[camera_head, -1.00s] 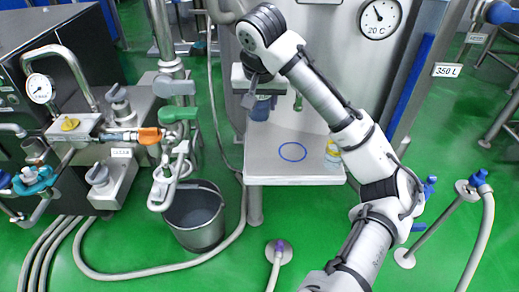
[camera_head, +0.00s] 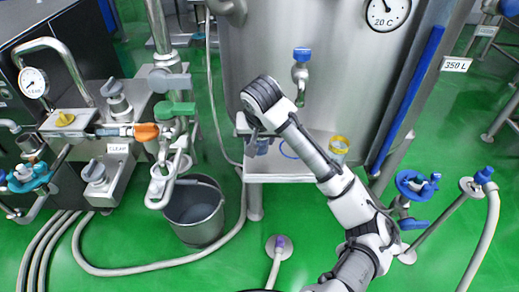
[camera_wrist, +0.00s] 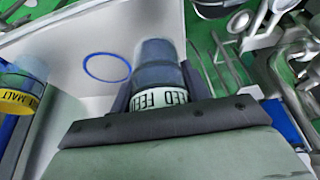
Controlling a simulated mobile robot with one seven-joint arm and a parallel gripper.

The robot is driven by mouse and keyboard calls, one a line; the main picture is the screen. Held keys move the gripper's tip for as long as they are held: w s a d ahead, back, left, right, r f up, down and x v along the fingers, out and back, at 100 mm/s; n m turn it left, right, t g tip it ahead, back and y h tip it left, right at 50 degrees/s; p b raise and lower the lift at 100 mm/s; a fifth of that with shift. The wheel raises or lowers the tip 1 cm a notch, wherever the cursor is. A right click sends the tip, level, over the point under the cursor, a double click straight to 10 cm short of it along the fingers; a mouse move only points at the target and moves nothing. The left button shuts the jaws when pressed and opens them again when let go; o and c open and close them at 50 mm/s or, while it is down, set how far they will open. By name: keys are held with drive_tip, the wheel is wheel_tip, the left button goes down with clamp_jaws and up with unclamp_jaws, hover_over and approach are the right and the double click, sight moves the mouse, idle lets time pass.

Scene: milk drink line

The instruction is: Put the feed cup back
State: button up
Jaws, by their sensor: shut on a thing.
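The feed cup (camera_wrist: 156,75) is a translucent blue-grey cup with a white band lettered "FEED". In the wrist view it sits between the dark jaws of my gripper (camera_wrist: 155,100), which are shut on it. In the head view my gripper (camera_head: 254,138) is over the left part of the small white table, and only a bit of the blue cup (camera_head: 263,146) shows below the wrist. A blue ring (camera_head: 289,150) is marked on the table, partly hidden by my arm; in the wrist view the whole ring (camera_wrist: 107,67) is bare, left of the cup.
A jar with a yellow band (camera_head: 338,146) stands at the table's right; it shows at the wrist view's left edge (camera_wrist: 18,100). The steel tank (camera_head: 330,60) with a blue-handled tap (camera_head: 301,70) rises behind. A grey bucket (camera_head: 194,212) stands on the floor at left.

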sight(259, 150)
drive_tip(key=shift+f, duration=2.25)
drive_tip(key=shift+f, duration=0.15)
drive_tip(key=o, duration=1.2)
drive_tip(key=v, duration=1.2)
drive_tip(key=shift+r, duration=0.25)
